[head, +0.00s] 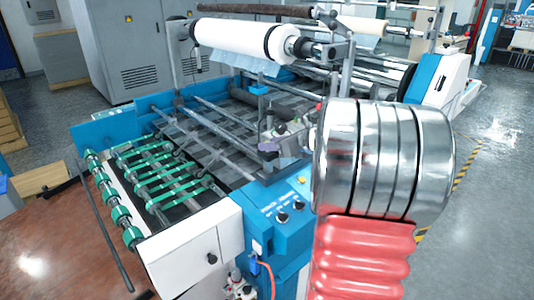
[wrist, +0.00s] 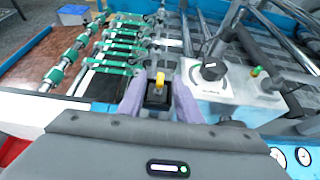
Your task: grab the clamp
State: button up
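My gripper (wrist: 159,92) has two purple fingers that stand apart in the wrist view. Between them shows a small black piece with a yellow top (wrist: 159,82), which may be the clamp; I cannot tell for sure. I see no clear contact between it and the fingers. In the head view my gripper (head: 270,146) is small, over the near right corner of the laminating machine, and its fingertips are hard to make out.
Green-banded rollers (head: 165,172) lie left of my gripper. A grey box with a black knob (wrist: 212,72) stands close right of the fingers in the wrist view. The blue control panel (head: 285,195) is below. A white roll (head: 235,38) hangs behind.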

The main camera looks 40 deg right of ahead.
jog(key=shift+c, duration=0.3)
grip_shut()
dwell(0.5)
